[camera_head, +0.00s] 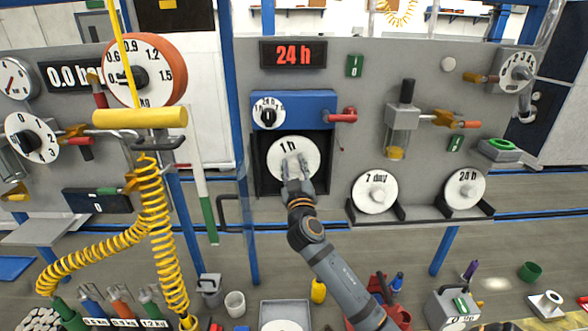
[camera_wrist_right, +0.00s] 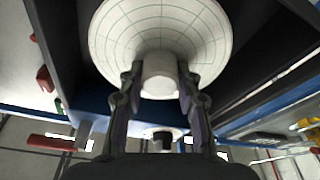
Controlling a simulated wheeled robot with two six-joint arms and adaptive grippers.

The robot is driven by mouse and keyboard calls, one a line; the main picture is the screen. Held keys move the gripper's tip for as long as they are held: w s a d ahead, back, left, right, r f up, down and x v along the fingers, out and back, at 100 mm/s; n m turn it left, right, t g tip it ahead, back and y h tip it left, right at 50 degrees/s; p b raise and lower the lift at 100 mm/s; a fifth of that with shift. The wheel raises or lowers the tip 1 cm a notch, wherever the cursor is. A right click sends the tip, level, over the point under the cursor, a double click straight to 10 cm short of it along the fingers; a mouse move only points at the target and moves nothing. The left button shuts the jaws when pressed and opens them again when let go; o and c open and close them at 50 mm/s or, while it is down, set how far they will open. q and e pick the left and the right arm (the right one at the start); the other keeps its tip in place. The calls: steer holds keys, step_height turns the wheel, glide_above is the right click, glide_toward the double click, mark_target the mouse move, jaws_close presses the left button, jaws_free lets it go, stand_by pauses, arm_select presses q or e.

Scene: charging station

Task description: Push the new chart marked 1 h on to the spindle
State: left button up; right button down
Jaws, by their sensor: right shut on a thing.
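The white round chart marked 1 h (camera_head: 279,156) is upright in the dark recess of the recorder under its blue top (camera_head: 310,101). My right gripper (camera_head: 294,167) is in front of the chart, its fingers shut on the chart's central hub. In the right wrist view the gridded chart face (camera_wrist_right: 160,28) fills the top, and the fingers (camera_wrist_right: 158,82) grip the pale round hub from both sides. The spindle is hidden behind the chart, so I cannot tell whether the chart touches it. My left gripper is not in view.
The 7 day chart (camera_head: 375,192) and the 24 h chart (camera_head: 464,188) stand on a rack to the right. A red display (camera_head: 293,54) above reads 24 h. A red-handled lever (camera_head: 343,116) sticks out beside the recorder. A yellow coiled hose (camera_head: 152,220) hangs at left.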

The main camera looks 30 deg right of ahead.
steer(key=shift+w+d+b, duration=0.2)
steer(key=shift+w+d, duration=0.1)
steer(key=shift+w, duration=0.2)
steer(key=shift+w+d+b, duration=0.2)
steer(key=shift+w+d, duration=0.1)
steer(key=shift+w, duration=0.2)
steer(key=c, duration=0.8)
jaws_free()
steer(key=shift+c, duration=0.2)
steer(key=shift+s+f, duration=0.1)
steer(key=v, duration=1.1)
steer(key=shift+s+a, duration=0.2)
steer(key=shift+s, duration=0.15)
